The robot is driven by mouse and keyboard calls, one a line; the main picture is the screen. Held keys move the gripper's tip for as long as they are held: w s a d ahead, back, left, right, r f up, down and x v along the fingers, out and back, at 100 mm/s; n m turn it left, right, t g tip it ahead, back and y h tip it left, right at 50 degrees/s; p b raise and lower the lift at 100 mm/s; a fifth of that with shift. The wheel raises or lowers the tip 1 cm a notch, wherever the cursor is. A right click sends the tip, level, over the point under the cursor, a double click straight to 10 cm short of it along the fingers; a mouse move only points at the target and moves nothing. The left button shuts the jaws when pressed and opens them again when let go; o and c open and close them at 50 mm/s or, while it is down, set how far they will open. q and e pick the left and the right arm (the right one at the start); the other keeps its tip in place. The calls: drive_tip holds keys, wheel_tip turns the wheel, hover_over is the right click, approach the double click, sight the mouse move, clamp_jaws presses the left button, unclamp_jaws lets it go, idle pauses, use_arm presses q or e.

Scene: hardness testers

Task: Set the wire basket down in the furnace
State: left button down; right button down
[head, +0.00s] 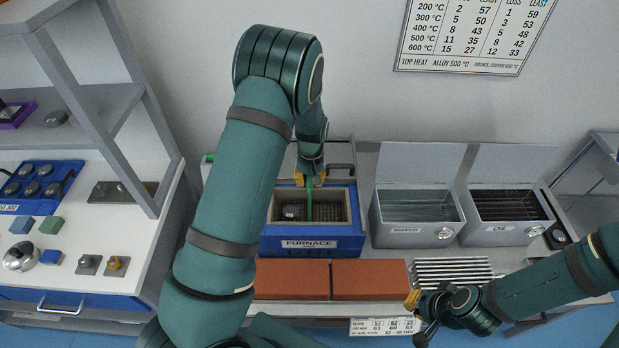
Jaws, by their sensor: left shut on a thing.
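The blue furnace (311,244) stands in the middle of the bench with its top open, showing a pale-lined chamber. My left gripper (310,183) is above the chamber, shut on the green upright handle (309,207) of the wire basket. The dark mesh of the wire basket (325,212) shows inside the chamber; I cannot tell whether it touches the floor. A small dark piece (290,211) shows at the left of the chamber. My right gripper (413,317) is low at the right, in front of the bench edge, open and empty.
Two orange-red bricks (292,279) lie in front of the furnace. Two lidded metal tanks, water (416,236) and oil (503,233), stand open to its right. A ribbed metal rack (453,271) lies before them. A side bench (85,243) with samples is left.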

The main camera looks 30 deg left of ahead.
use_arm(q)
drive_tip(key=shift+f, duration=0.3)
idle(0.5)
drive_tip(key=c, duration=1)
unclamp_jaws()
drive_tip(key=shift+o, duration=0.2)
drive_tip(key=shift+r, duration=0.1)
wheel_tip(320, 180, up, 12)
drive_tip(key=shift+d, duration=0.1)
